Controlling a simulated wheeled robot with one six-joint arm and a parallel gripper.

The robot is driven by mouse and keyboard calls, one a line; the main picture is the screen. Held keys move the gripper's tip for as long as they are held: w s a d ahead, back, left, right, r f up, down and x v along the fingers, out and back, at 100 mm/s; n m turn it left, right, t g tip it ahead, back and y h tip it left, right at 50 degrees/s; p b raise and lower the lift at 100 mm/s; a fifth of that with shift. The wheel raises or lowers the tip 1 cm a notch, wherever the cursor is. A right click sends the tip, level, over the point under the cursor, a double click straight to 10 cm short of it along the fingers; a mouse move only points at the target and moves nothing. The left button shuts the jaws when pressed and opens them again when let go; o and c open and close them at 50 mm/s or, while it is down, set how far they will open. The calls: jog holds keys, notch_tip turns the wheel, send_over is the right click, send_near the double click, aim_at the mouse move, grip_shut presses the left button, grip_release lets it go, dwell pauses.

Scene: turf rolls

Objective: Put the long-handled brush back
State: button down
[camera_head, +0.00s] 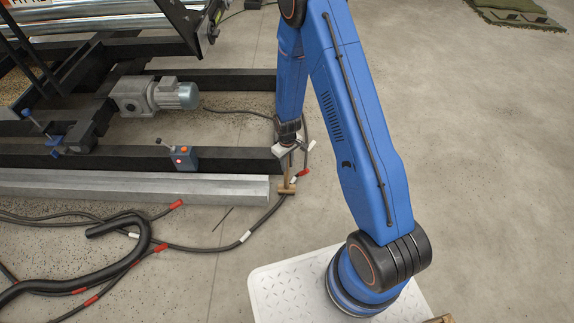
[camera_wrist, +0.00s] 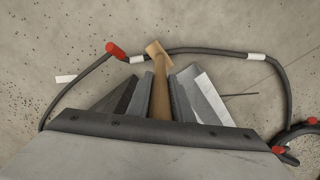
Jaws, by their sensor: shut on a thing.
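My gripper (camera_head: 291,148) is at the end of my blue arm, near the end of the machine's low frame. It is shut on the wooden handle of the long-handled brush (camera_head: 287,187). In the wrist view the brush (camera_wrist: 159,88) runs between the two fingers of my gripper (camera_wrist: 161,95), with a short wooden crosspiece at its far end. The brush hangs roughly upright in the head view. Bristles are not clear, and I cannot tell whether its lower end touches the floor.
A black machine frame (camera_head: 230,157) with a grey motor (camera_head: 150,96) and a light metal beam (camera_head: 130,187) stands at left. Black hoses with red and white bands (camera_head: 205,248) lie on the floor, close to the brush.

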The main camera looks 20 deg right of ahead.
jog(key=shift+f, duration=0.3)
jog(key=c, duration=1.6)
grip_release()
notch_tip(320, 180, up, 13)
jog(key=shift+r, duration=0.1)
jog(key=s+d+r+m+t, duration=0.15)
jog(key=s+r, duration=0.35)
jog(key=r, duration=0.8)
jog(key=s+d+r+m+t, duration=0.15)
jog(key=s+r, duration=0.35)
jog(key=r, duration=0.8)
jog(key=s+d+r, duration=0.1)
jog(key=s+r, duration=0.3)
jog(key=s, duration=0.3)
jog(key=s+d+r+m+t, duration=0.1)
jog(key=s+r, duration=0.3)
jog(key=s, duration=0.4)
jog(key=s+d+r+m, duration=0.1)
jog(key=s+r, duration=0.3)
jog(key=s, duration=0.4)
jog(key=shift+s+d+r+t, duration=0.15)
jog(key=shift+d+r+t, duration=0.15)
jog(key=shift+d+t, duration=0.15)
